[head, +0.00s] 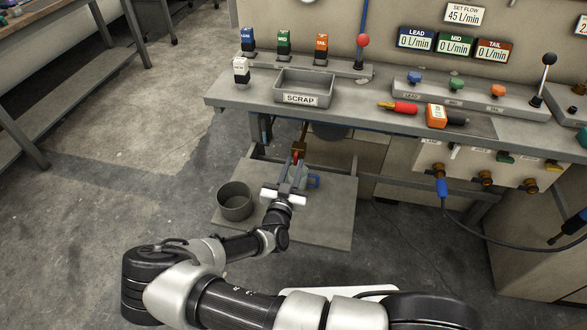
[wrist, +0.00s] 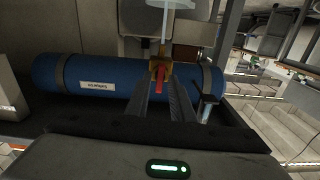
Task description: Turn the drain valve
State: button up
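The drain valve is a small brass body (head: 299,147) with a red lever, below the workbench edge in the head view. In the wrist view the brass body (wrist: 161,67) is ahead of my gripper, and its red lever (wrist: 161,88) hangs down. My gripper (head: 297,168) reaches toward the valve from the front; it also shows in the wrist view (wrist: 163,82). Its two dark fingers are apart, with the red lever between their tips. A gap seems to show beside the lever; contact is unclear. A pale translucent part (wrist: 164,22) stands above the valve.
A blue tank (wrist: 100,82) lies behind the valve, with a bracket to its right. A grey bucket (head: 236,205) stands left of my gripper. Above, the workbench (head: 235,96) holds a scrap tray (head: 303,85), bottles and tools. A blue hose connector (head: 442,188) hangs to the right.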

jog(key=shift+o, duration=0.4)
jog(key=shift+p+v, duration=0.65)
jog(key=shift+v, duration=2.35)
jog(key=p+v, duration=0.2)
jog(key=v, duration=1.5)
jog(key=shift+s+p, duration=0.2)
jog(key=shift+p, duration=0.15)
